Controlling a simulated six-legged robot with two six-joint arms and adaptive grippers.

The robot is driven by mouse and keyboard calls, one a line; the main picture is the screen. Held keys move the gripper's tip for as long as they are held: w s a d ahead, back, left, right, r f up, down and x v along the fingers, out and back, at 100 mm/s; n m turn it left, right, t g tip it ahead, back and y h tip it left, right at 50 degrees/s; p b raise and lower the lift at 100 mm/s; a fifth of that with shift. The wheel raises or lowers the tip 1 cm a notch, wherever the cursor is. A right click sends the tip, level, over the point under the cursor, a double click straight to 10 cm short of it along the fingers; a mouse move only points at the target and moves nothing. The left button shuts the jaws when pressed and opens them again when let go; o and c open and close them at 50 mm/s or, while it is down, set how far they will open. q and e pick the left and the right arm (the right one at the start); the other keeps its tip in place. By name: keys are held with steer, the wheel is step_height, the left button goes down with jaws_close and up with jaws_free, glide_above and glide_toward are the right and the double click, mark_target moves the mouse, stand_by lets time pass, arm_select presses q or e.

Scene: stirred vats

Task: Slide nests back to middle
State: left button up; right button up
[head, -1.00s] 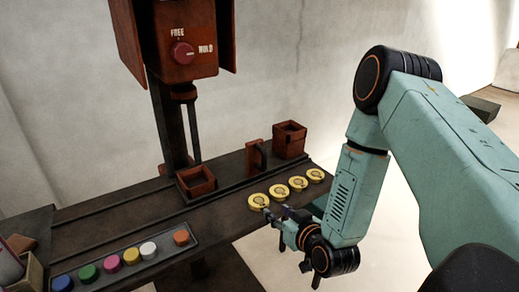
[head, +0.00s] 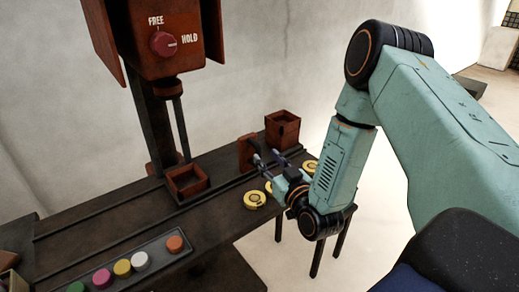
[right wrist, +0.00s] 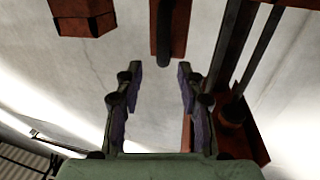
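Two rust-red open-topped nests stand on the dark railed bench. The nearer nest (head: 187,181) is below the press column, and the farther nest (head: 282,130) is near the bench's far end. Between them stands a rust-red upright plate (head: 246,150) with a dark bar handle, which also shows in the right wrist view (right wrist: 168,30). My right gripper (head: 267,157) is open and empty beside the handle, its fingers pointing towards it. In the wrist view the handle lies beyond the fingertips (right wrist: 157,80), between their lines. My left gripper is out of view.
A tray (head: 158,258) of coloured pucks lies at the front left.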

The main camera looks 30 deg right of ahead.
mark_target(260, 150)
steer(key=w, duration=0.5)
steer(key=shift+a+f, duration=0.1)
steer(key=shift+f, duration=0.15)
steer(key=shift+w+d+r+b, duration=0.2)
steer(key=shift+d+r+b, duration=0.1)
steer(key=shift+d, duration=0.1)
steer(key=shift+w+a+f, duration=0.2)
steer(key=shift+w+a, duration=0.1)
steer(key=shift+w, duration=0.1)
steer(key=shift+c, duration=0.3)
steer(key=shift+s+d, duration=0.2)
steer(key=shift+d, duration=0.05)
steer(key=c, duration=0.4)
steer(key=shift+w+a+r, duration=0.1)
steer(key=shift+a+r, duration=0.05)
jaws_close()
steer(key=shift+r, duration=0.1)
